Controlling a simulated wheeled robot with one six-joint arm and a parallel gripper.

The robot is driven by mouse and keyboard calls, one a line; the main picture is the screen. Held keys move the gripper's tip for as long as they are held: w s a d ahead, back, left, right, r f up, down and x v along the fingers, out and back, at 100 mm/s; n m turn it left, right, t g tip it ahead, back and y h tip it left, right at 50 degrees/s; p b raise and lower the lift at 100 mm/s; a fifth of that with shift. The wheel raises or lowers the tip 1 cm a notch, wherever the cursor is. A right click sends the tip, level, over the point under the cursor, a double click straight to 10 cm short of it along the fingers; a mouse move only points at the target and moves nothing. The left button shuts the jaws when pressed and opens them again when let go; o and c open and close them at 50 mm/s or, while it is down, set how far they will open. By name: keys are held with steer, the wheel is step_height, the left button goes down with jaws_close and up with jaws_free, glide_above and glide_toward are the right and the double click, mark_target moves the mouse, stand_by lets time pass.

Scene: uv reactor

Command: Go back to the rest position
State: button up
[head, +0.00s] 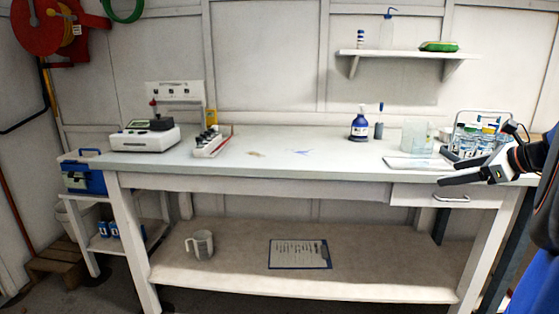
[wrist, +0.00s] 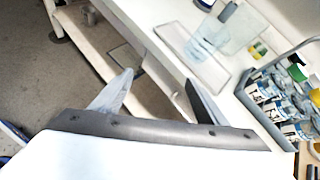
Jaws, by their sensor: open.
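My gripper (head: 447,172) is at the right end of the white bench, by its front edge and above the drawer handle in the head view. Its two fingers are apart, with nothing between them. In the wrist view my gripper (wrist: 159,77) also shows open fingers, with the bench edge and the floor beyond them. A wire carrier of jars (head: 478,140) stands just behind the gripper and is partly hidden by it. The carrier (wrist: 258,82) fills the right of the wrist view.
A clear beaker (head: 417,137) and a flat tray (head: 410,163) lie left of my gripper. A blue bottle (head: 360,124) stands mid-bench. A vial rack (head: 208,143) and a white device (head: 140,138) are at the left. The front middle of the bench (head: 310,165) is clear.

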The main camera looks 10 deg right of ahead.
steer(key=s+a+f+n+g, duration=0.2)
steer(key=s+a+f+n, duration=0.15)
steer(key=a, duration=0.45)
steer(key=s+a+f+n+g, duration=0.1)
steer(key=s+a+f+n, duration=0.15)
steer(key=a+n, duration=0.35)
steer(key=s+a+f+n+g, duration=0.2)
steer(key=a+f+n, duration=0.2)
steer(key=a, duration=0.5)
steer(key=s+a+f+n+h, duration=0.1)
steer(key=s+a+f+n, duration=0.1)
steer(key=s+f+n, duration=0.1)
steer(key=s+a+f+n+h, duration=0.1)
steer(key=s+a+f+n, duration=0.1)
steer(key=s+n, duration=0.4)
steer(key=s+a+f+n+g+h, duration=0.1)
steer(key=s+a+f+n, duration=0.1)
steer(key=s+f+n, duration=0.2)
steer(key=shift+s+f+n, duration=0.15)
steer(key=shift+s+n, duration=0.35)
steer(key=shift+n, duration=0.85)
steer(key=shift+a, duration=0.1)
